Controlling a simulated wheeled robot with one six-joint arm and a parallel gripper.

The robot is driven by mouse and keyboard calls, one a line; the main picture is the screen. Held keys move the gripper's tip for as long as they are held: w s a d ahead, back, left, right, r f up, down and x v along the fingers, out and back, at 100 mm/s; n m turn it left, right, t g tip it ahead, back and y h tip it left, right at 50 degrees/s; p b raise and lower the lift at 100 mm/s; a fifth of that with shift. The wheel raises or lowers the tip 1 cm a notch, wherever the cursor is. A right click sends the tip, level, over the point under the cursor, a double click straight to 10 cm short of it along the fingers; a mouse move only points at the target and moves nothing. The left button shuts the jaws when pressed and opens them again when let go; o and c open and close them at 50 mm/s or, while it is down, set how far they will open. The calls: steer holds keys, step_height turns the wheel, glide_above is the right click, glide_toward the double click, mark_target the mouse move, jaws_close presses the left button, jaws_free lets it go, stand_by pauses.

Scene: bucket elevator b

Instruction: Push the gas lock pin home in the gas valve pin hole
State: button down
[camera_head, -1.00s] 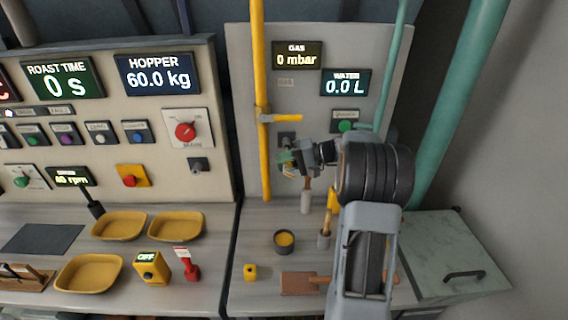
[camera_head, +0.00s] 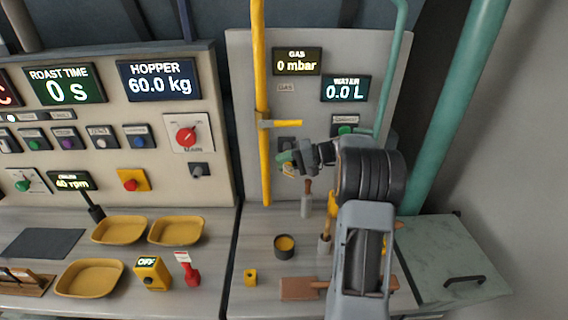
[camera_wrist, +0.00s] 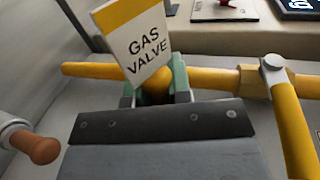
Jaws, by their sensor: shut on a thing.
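My gripper (camera_head: 288,158) is in front of the grey gas panel, below the yellow valve handle (camera_head: 287,123). In the wrist view, its green fingers (camera_wrist: 156,90) are shut on the gas lock pin, whose yellow rounded part (camera_wrist: 156,85) shows between them. A white tag with a yellow band, reading GAS VALVE (camera_wrist: 136,45), hides part of the pin. A dark square fitting (camera_head: 287,141) is close to the fingertips in the head view. The pin hole and the pin's tip are hidden.
A yellow vertical pipe (camera_head: 258,60) runs beside my gripper. A teal pipe (camera_head: 384,95) is to its right. Below, a grey holder with a brown handle (camera_head: 306,208) and a dark cup (camera_head: 284,247) stand on the bench. The gas display (camera_head: 297,61) reads 0 mbar.

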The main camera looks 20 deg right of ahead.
steer(key=shift+w+d, duration=0.15)
steer(key=shift+w, duration=0.25)
steer(key=c, duration=1)
jaws_free()
steer(key=shift+o, duration=0.2)
steer(key=b+v, duration=0.2)
steer(key=v, duration=1.1)
steer(key=shift+d, duration=0.35)
steer(key=shift+s, duration=0.1)
